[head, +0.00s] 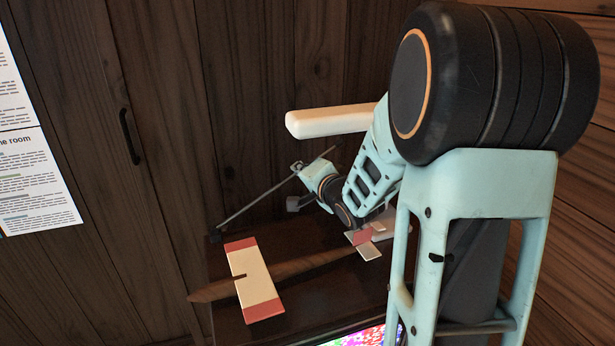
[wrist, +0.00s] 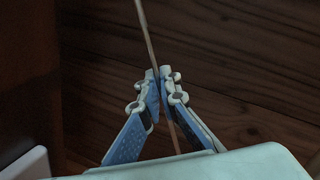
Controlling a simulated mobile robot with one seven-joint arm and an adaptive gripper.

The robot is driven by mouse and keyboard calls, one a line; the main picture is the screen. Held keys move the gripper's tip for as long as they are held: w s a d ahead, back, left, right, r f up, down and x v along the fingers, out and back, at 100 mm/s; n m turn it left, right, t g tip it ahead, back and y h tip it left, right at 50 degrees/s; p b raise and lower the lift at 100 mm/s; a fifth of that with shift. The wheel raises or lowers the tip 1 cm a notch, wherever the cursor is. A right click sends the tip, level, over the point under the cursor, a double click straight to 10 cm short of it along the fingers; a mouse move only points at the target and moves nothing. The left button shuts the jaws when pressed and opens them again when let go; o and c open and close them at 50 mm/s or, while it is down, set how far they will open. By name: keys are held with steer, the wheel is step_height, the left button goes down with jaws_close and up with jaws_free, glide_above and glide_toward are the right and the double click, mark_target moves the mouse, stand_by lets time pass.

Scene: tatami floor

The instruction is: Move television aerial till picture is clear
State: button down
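The television (head: 300,328) stands below my arm, with dark casing. Only a strip of its screen (head: 368,338) shows, with speckled multicoloured noise. The aerial (head: 252,200) is a thin grey rod slanting up to the right from the back left of the dark top surface. Most of the screen is out of frame or hidden by my arm.
A wooden model plane (head: 257,278) with a white and red wing lies on the dark top, in front of the aerial. Dark wooden wall panels (head: 250,80) with a black handle (head: 130,137) stand behind. A printed poster (head: 35,185) hangs at the left.

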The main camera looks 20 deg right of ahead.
steer(key=a+r, duration=0.1)
steer(key=a+r+n, duration=0.1)
steer(key=r, duration=0.1)
steer(key=c, duration=2.2)
jaws_free()
steer(key=shift+o, duration=0.2)
steer(key=shift+s, duration=0.1)
steer(key=v, duration=0.7)
steer(key=shift+s, duration=0.15)
